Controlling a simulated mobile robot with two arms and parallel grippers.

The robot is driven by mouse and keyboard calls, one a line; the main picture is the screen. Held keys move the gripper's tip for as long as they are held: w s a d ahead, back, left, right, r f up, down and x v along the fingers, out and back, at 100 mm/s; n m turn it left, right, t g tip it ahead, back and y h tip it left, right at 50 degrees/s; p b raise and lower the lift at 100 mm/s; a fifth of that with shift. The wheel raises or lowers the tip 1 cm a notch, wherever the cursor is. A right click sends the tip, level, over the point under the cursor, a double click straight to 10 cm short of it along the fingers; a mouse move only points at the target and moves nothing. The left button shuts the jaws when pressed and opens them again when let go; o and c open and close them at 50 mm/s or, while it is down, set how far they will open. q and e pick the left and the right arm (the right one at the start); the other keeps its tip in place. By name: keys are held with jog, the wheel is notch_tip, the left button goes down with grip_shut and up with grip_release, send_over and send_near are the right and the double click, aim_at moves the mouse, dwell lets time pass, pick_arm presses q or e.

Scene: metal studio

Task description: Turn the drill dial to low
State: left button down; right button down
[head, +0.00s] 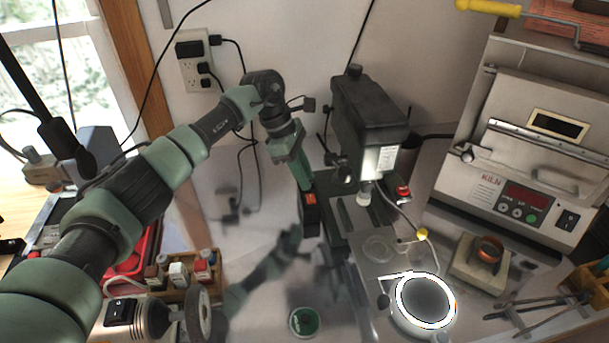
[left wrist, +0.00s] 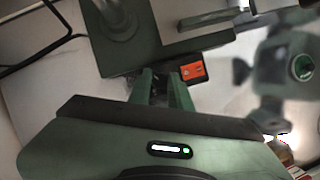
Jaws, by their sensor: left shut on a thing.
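The dark drill press (head: 366,112) stands at the centre of the bench, with its column and green-black base below. A small black control box (head: 310,218) with an orange switch sits at the left side of its base. The box and its orange part (left wrist: 192,71) also show in the left wrist view. My left gripper (head: 305,183) reaches down to the box from above. In the left wrist view its two green fingers (left wrist: 163,88) are closed around a small dark part beside the box, likely the dial. The dial's face and setting are hidden by the fingers.
A kiln (head: 530,150) stands at the right. A lit ring magnifier (head: 398,299) is in front of the drill. A green round tin (head: 304,321) lies on the bench. A wooden rack of small bottles (head: 212,268) and a grinding wheel (head: 198,317) are at the lower left.

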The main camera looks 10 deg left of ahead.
pick_arm(q)
jog(key=n+t+b, duration=0.1)
jog(key=n, duration=0.3)
jog(key=shift+s+t+b, duration=0.1)
jog(key=shift+t+b, duration=0.2)
jog(key=n+t+b, duration=0.1)
jog(key=n+b, duration=0.1)
jog(key=n, duration=0.1)
jog(key=shift+s+f+n+y, duration=0.1)
jog(key=shift+n+y, duration=0.2)
jog(key=shift+n, duration=0.1)
jog(key=n+t+y+b, duration=0.1)
jog(key=n+b, duration=0.1)
jog(key=n, duration=0.2)
jog(key=shift+d+b, duration=0.15)
jog(key=shift+b, duration=0.15)
jog(key=shift+s+n+t+y+b, duration=0.1)
jog(key=shift+n+t+y+b, duration=0.55)
jog(key=shift+n, duration=0.85)
jog(key=shift+b, duration=0.3)
jog(key=c, duration=1.6)
grip_release()
jog(key=shift+r, duration=0.2)
